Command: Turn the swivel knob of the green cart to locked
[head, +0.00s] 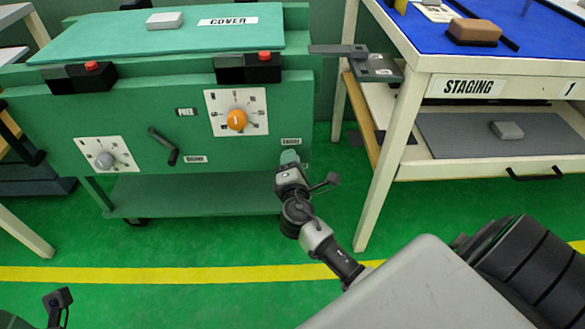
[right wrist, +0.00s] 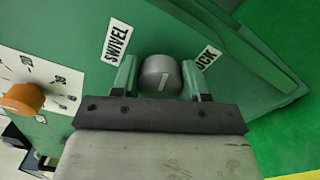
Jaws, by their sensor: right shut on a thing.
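The green cart (head: 150,185) stands at the left, its front panel facing me. Its swivel knob (right wrist: 160,77) is a grey round knob with a pale line, seen in the right wrist view. The line runs nearly up and down in that picture. My right gripper (head: 289,158) is at the lower right corner of the panel; in the right wrist view its two green fingers (right wrist: 157,80) are on either side of the knob, shut on it. A SWIVEL label (right wrist: 117,41) lies left of the knob and a partly hidden label ending in "OCK" (right wrist: 208,57) right. The gripper hides the knob in the head view.
An orange dial (head: 236,119), a grey dial (head: 105,160) and a dark handle (head: 163,146) are on the panel. A teal cover (head: 130,38) lies on top. A STAGING table (head: 407,110) stands close on the right. Green floor is free in front.

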